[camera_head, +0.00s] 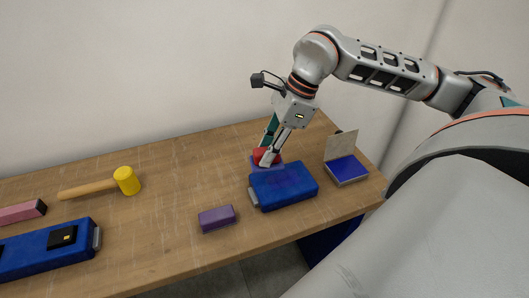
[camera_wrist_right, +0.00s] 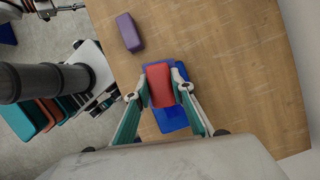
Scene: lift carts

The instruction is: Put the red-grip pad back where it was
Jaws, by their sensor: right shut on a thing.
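The red-grip pad (camera_head: 264,156) has a red block-like grip with blue below it. It is at the far left corner of a blue case (camera_head: 285,187) on the wooden table. My right gripper (camera_head: 268,159) is shut on the red grip from above. In the right wrist view, the red grip (camera_wrist_right: 161,85) sits between the two fingertips (camera_wrist_right: 160,88), with blue surfaces around it. I cannot tell whether the pad rests on the table or is held just above it.
A purple block (camera_head: 217,218) lies left of the case. An open box with a blue inside (camera_head: 346,170) stands to the right, near the table edge. A yellow mallet (camera_head: 127,181), a pink block (camera_head: 20,212) and another blue case (camera_head: 40,252) are at left. The table's (camera_head: 190,170) middle is clear.

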